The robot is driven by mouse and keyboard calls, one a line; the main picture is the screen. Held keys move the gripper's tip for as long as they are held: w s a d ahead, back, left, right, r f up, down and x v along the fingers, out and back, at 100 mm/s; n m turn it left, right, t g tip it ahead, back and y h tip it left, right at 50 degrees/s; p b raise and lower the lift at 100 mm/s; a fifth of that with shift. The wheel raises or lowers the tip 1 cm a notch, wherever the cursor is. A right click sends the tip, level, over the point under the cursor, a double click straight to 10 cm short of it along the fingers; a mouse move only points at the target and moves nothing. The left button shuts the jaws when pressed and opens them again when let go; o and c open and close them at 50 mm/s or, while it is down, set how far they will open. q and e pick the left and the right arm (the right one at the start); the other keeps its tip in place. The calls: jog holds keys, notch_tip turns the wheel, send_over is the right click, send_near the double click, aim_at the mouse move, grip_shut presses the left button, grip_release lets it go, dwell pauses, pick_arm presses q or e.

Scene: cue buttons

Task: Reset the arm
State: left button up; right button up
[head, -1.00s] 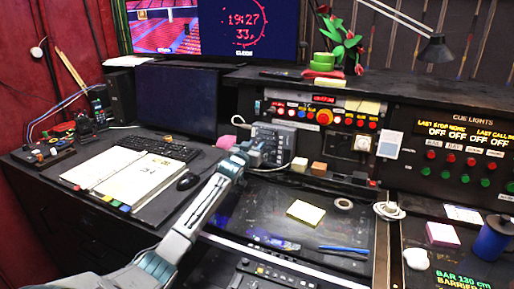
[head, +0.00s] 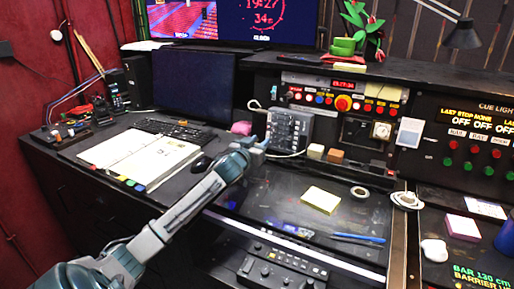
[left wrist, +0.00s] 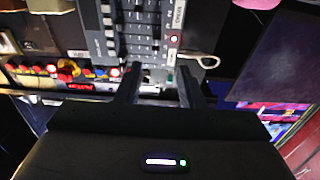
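My left arm (head: 190,205) reaches in from the lower left over the desk. Its gripper (head: 260,143) is in front of and left of a grey keypad box (head: 290,130). In the left wrist view, the two dark fingers of my gripper (left wrist: 158,88) stand apart with nothing between them. The keypad box also shows there (left wrist: 130,30), beyond the fingertips, with a red lit button. The fingers appear apart from the box. My right gripper is not in view.
A button panel (head: 345,90) and cue-light panel (head: 480,140) stand at the back and right. An open binder (head: 140,155), mouse (head: 197,164) and keyboard (head: 175,130) lie left.

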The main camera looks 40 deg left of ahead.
pick_arm(q)
jog(key=shift+s+d, duration=0.2)
jog(key=shift+s, duration=0.4)
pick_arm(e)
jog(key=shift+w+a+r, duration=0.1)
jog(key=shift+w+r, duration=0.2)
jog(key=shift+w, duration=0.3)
